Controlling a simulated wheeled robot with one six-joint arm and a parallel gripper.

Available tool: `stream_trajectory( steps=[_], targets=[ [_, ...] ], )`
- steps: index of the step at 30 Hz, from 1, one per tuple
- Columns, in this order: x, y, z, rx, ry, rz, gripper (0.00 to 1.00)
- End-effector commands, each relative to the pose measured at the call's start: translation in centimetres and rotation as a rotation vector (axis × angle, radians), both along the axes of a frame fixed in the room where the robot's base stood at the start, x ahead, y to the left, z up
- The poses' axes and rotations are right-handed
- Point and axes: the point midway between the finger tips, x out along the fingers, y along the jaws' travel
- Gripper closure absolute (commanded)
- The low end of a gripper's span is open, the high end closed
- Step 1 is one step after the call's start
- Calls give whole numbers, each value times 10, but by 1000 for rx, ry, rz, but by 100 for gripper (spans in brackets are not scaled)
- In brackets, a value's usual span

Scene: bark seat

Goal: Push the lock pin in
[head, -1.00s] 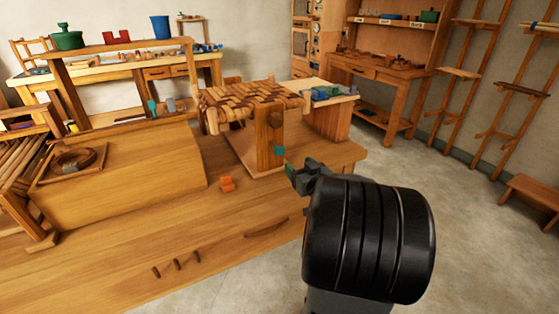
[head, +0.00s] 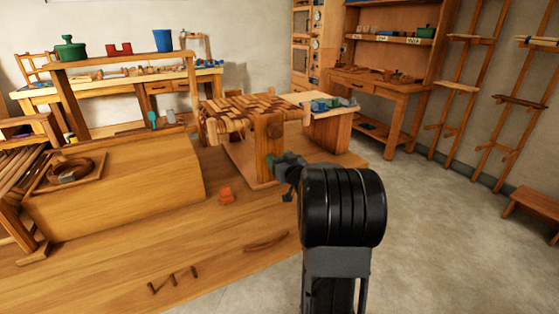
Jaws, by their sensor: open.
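The woven bark seat (head: 250,101) rests on a wooden stand with a thick front post (head: 265,135). My gripper (head: 282,161) is at the right side of this post, with its greenish fingertips pointing left toward it. The gripper is open and I see nothing held in it. The teal lock pin is on the post's right side, largely covered by or merged with my fingertips. I cannot tell whether the fingers touch it or how deep it sits.
Several short brown sticks and a curved brown piece (head: 266,241) lie nearer. A wooden box with a coil (head: 70,172) stands at left.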

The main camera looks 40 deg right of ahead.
Motion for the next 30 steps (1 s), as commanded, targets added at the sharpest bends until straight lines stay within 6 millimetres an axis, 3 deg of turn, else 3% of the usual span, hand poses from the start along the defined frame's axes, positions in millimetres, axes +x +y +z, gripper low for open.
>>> stream_trajectory(
  steps=[12, 30],
  targets=[
    [5, -1, 0, 0, 1, 0, 38],
    [5, -1, 0, 0, 1, 0, 96]
  ],
)
